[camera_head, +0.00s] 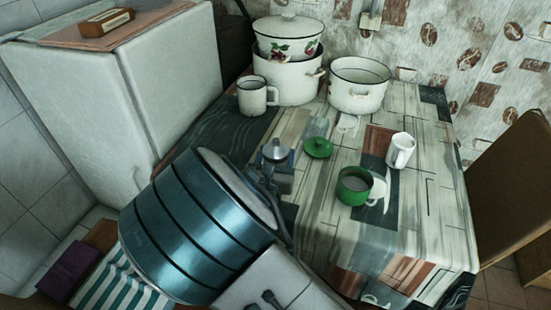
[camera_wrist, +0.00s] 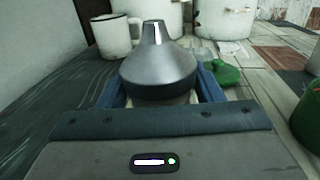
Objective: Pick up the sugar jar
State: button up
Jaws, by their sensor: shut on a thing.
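The sugar jar (camera_wrist: 158,72) has a grey metal cone-shaped lid with a narrow spout. It is between the blue fingers of my gripper (camera_wrist: 165,95) in the wrist view, and the gripper is shut on it. In the head view the jar's grey top (camera_head: 276,149) shows above my gripper (camera_head: 278,165), at the left part of the table. Its lower body is mostly hidden by the gripper. I cannot tell whether its base touches the table.
A green lid (camera_head: 317,148) lies just right of the jar. A green mug (camera_head: 354,187) and a white mug (camera_head: 401,151) stand farther right. Behind are a white enamel mug (camera_head: 253,96), stacked white pots (camera_head: 287,80) and another open white pot (camera_head: 357,88). The table's (camera_head: 430,205) front right is clear.

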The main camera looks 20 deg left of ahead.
aim_at(275, 148)
notch_tip(275, 148, up, 4)
jog(key=shift+r+p, duration=0.1)
jog(key=shift+p, duration=0.45)
jog(key=w+d+r, duration=0.7)
jog(key=d, duration=0.1)
jog(key=shift+w+d, duration=0.35)
jog(key=shift+d, duration=0.05)
jog(key=shift+p, duration=0.3)
jog(key=d+f+m+h+p, duration=0.1)
jog(key=d+m+h+p, duration=0.3)
jog(key=d+p, duration=0.6)
jog(key=d+h, duration=0.2)
jog(key=d, duration=0.9)
jog(key=shift+g+p, duration=0.3)
jog(key=shift+g, duration=0.1)
jog(key=shift+d+f, duration=0.1)
jog(key=shift+d, duration=0.05)
